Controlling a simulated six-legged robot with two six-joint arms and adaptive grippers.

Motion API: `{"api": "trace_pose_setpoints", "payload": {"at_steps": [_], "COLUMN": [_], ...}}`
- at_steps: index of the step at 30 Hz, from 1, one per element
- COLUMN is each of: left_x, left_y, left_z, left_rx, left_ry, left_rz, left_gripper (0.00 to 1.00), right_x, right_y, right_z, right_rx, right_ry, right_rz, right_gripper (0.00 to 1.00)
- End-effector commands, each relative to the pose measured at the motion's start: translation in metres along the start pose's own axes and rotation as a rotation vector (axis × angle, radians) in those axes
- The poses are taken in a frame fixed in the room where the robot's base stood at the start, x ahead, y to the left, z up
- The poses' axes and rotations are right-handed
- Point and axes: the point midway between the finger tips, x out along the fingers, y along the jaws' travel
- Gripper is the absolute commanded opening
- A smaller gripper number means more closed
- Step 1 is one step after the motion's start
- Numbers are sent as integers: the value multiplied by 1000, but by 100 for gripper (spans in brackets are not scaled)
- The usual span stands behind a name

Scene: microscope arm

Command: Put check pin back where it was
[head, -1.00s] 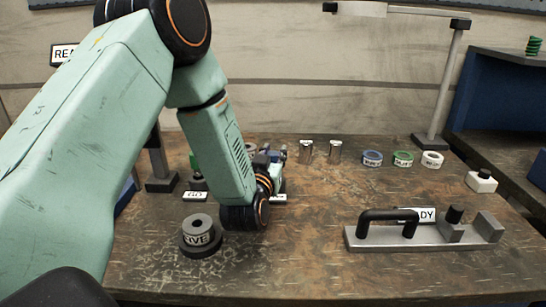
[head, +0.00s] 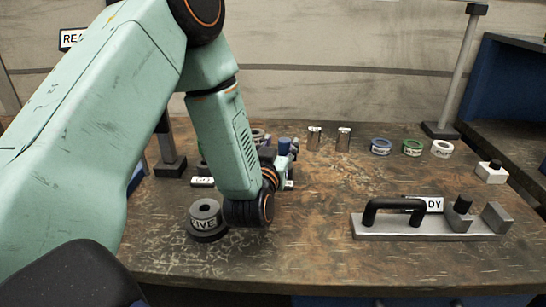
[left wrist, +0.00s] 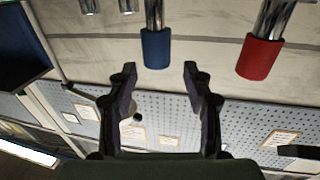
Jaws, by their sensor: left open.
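My left gripper (left wrist: 156,72) is open in the left wrist view. A metal rod with a blue sleeve (left wrist: 156,48) shows between and just beyond its fingertips, with gaps on both sides. A similar rod with a red sleeve (left wrist: 259,58) is to the right. I cannot tell which of these, if either, is the check pin. In the head view my left forearm and wrist hide most of the gripper and what stands behind it. A small blue cylinder (head: 284,146) shows just past the wrist. My right gripper is not in view.
A grey ring stack (head: 205,215) stands left of my wrist. A metal fixture with a black handle (head: 395,206) is at front right. Two metal cylinders (head: 343,139) and tape-like rings, one blue (head: 380,146), stand at the back. The table's middle is clear.

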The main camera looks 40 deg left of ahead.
Motion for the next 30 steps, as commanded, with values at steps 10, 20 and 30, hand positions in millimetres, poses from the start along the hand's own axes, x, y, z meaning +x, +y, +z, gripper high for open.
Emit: {"api": "trace_pose_setpoints", "payload": {"at_steps": [10,20,30], "left_x": [-70,-93,-93], "left_y": [1,0,0], "left_z": [0,0,-3], "left_rx": [3,0,0], "left_ry": [-3,1,1], "left_rz": [2,1,0], "left_gripper": [51,51,51], "right_x": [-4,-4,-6], "right_y": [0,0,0], "right_z": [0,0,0], "right_rx": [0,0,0], "right_ry": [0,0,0], "right_rz": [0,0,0], "right_gripper": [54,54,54]}}
